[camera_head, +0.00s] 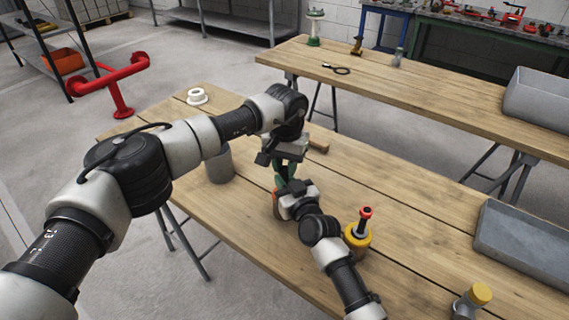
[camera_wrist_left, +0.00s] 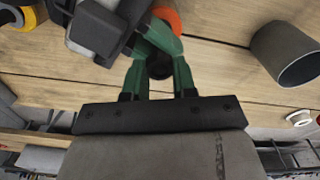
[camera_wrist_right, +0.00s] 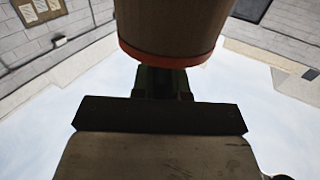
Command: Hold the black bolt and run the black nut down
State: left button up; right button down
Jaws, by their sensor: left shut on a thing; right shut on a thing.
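In the head view my left gripper (camera_head: 284,168) reaches down over the near table, directly above my right gripper (camera_head: 287,184). The left gripper's green fingers show in the left wrist view (camera_wrist_left: 159,75), shut on a small dark round piece (camera_wrist_left: 159,68), which looks like the black nut. My right gripper comes in from the lower right. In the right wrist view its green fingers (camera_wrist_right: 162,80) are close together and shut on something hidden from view. The black bolt cannot be made out apart from the fingers.
A brown cylinder with an orange rim (camera_wrist_right: 170,30) is close beside the right fingers. A grey cup (camera_head: 219,165), a white ring (camera_head: 197,97), a yellow-and-red piece (camera_head: 358,233) and a grey tray (camera_head: 525,240) are on the near table.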

pick_arm(q)
jog(key=shift+m, duration=1.2)
jog(key=o, duration=0.9)
jog(key=shift+r, duration=2.3)
